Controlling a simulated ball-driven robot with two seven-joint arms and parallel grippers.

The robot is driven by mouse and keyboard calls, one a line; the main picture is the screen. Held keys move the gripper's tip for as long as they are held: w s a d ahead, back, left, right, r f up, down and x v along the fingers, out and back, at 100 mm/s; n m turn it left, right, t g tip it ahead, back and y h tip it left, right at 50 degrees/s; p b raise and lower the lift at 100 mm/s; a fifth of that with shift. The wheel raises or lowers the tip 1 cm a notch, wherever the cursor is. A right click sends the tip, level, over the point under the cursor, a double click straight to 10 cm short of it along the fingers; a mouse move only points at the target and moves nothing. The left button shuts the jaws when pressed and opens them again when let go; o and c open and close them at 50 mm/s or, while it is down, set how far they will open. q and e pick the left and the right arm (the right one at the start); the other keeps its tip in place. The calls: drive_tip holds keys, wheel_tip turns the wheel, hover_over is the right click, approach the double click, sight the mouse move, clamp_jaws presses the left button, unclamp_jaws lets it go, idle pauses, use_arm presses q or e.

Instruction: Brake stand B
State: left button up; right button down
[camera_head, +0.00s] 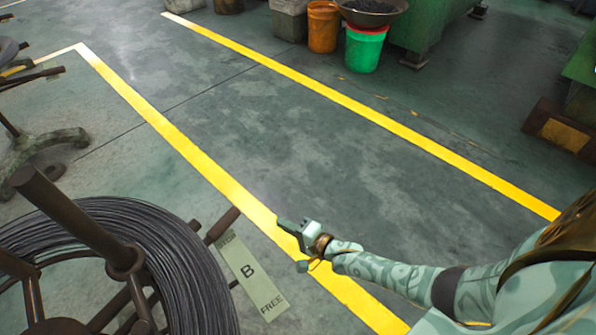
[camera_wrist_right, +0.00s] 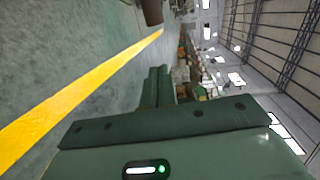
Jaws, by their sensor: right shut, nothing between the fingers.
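Stand B stands at the lower left of the head view, with a coil of dark wire (camera_head: 190,265) on its brown bars (camera_head: 75,222). A pale plate (camera_head: 250,277) beside the coil is marked B, with FREE at its lower end and small unclear lettering at its upper end. A brown bar (camera_head: 221,226) ends by the plate's upper end; I cannot tell whether it is the brake lever. My right gripper (camera_head: 284,224) is shut and empty, right of the plate and apart from it. Its closed fingers show in the wrist view (camera_wrist_right: 158,78). My left gripper is out of view.
Yellow lines (camera_head: 170,133) run across the grey floor (camera_head: 270,120), which is clear between them. An orange bucket (camera_head: 323,26), a green bucket (camera_head: 364,48) and a green machine (camera_head: 420,30) stand at the back. Another stand's leg (camera_head: 45,142) is at the left.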

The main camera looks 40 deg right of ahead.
drive_tip(key=v, duration=0.2)
drive_tip(key=shift+s+d, duration=0.25)
drive_tip(key=shift+d, duration=0.15)
